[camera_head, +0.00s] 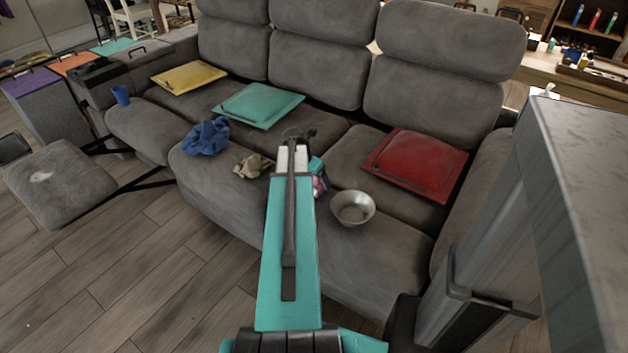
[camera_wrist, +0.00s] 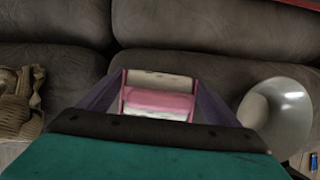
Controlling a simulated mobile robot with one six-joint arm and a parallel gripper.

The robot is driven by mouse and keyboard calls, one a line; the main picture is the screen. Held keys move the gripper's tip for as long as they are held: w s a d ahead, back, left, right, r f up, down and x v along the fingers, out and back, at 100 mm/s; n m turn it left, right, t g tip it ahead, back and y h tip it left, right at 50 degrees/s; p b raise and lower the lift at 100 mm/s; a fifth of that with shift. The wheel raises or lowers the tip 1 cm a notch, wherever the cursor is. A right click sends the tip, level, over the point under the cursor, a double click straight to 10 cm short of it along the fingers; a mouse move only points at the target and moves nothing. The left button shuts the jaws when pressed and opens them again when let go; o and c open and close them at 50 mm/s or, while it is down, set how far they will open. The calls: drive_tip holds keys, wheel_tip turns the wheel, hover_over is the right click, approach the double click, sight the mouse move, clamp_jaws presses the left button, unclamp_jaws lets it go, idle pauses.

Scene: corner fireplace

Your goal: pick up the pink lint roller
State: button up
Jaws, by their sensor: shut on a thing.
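The pink lint roller (camera_wrist: 158,103) shows in the wrist view between the two purple fingers of my gripper (camera_wrist: 158,90). It has a pink band with pale parts above and below. My gripper is shut on it. In the head view a small pink-purple bit of the lint roller (camera_head: 320,186) shows at the right side of my teal arm, over the grey sofa seat; the arm hides the rest. I cannot tell whether it still touches the seat.
A metal bowl (camera_head: 353,208) sits on the sofa just right of my gripper. A tan cloth item (camera_head: 253,166) and a blue cloth (camera_head: 206,138) lie to the left. Red (camera_head: 415,163), teal (camera_head: 258,105) and yellow (camera_head: 188,77) cushions lie farther back. A blue cup (camera_head: 121,95) stands far left.

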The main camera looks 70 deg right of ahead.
wheel_tip(320, 180, up, 9)
drive_tip(key=shift+f+p, duration=0.15)
drive_tip(key=shift+p, duration=0.4)
drive_tip(key=o, duration=0.3)
drive_tip(key=shift+c, duration=0.6)
drive_tip(key=shift+w+a, duration=0.25)
drive_tip(key=shift+w, duration=0.35)
drive_tip(key=w+a+r+m+p, duration=0.1)
drive_tip(key=w+a+r+p, duration=0.15)
drive_tip(key=w+a, duration=1.2)
drive_tip(key=w+a+r+m+p, duration=0.1)
drive_tip(key=w+a+p, duration=0.2)
drive_tip(key=w+a, duration=1.15)
drive_tip(key=w+a+r+p, duration=0.2)
drive_tip(key=a, duration=1)
drive_tip(key=w+a+r+m+g+p, duration=0.1)
drive_tip(key=w+a+r+p, duration=0.1)
drive_tip(key=a, duration=1.1)
drive_tip(key=w+a+r+p, duration=0.2)
drive_tip(key=w+a, duration=0.2)
drive_tip(key=a, duration=0.9)
